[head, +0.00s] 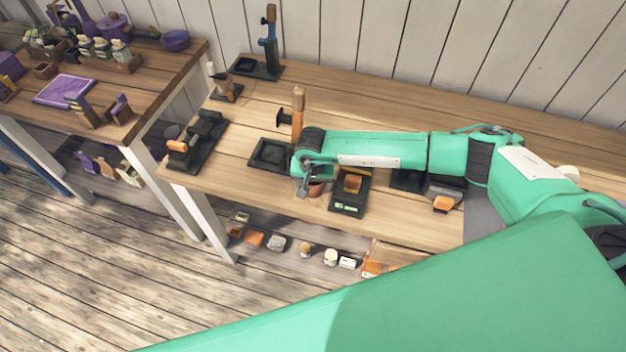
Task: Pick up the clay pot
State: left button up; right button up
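A small brown-orange clay pot (316,189) stands near the front edge of the wooden workbench (235,165). It is partly hidden by my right gripper (306,188). My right arm reaches in from the right, and the gripper points down at the pot's left side. The fingers overlap the pot in the head view. They are too small and dark to tell whether they are open or shut, or touching the pot. My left gripper is not in view.
Several small items sit on the lower shelf. A second table (160,75) with purple items stands left.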

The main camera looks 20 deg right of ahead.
jog(key=shift+c, duration=0.4)
jog(key=c, duration=0.7)
jog(key=shift+c, duration=0.2)
jog(key=shift+r, duration=0.15)
